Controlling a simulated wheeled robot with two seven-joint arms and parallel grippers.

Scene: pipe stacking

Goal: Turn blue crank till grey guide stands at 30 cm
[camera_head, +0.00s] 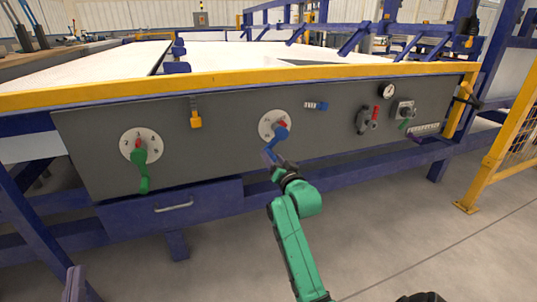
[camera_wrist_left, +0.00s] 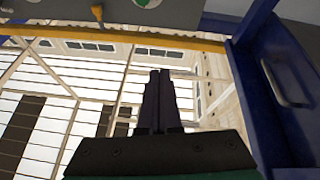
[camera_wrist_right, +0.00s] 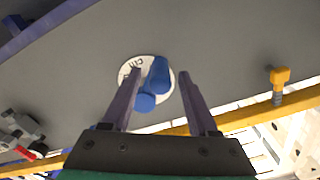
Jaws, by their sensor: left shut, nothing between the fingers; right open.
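The blue crank (camera_head: 279,136) sits on a round white dial (camera_head: 264,126) on the grey front panel. My right gripper (camera_head: 268,156) reaches up to it from below. In the right wrist view the blue crank (camera_wrist_right: 158,77) lies between the two spread fingers of my right gripper (camera_wrist_right: 160,76), which are open and not closed on it. The dial marks are partly covered and too small to read. My left gripper (camera_wrist_left: 160,72) is shut and empty; its tip (camera_head: 74,285) shows at the lower left in the head view, away from the panel. I cannot make out the grey guide.
A green crank (camera_head: 140,165) on another dial is at the panel's left. A yellow handle (camera_head: 196,119), a small blue handle (camera_head: 316,106), a gauge (camera_head: 387,90) and a red lever (camera_head: 375,113) are also on the panel. A yellow rail (camera_head: 230,80) runs above. A drawer (camera_head: 120,217) is below.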

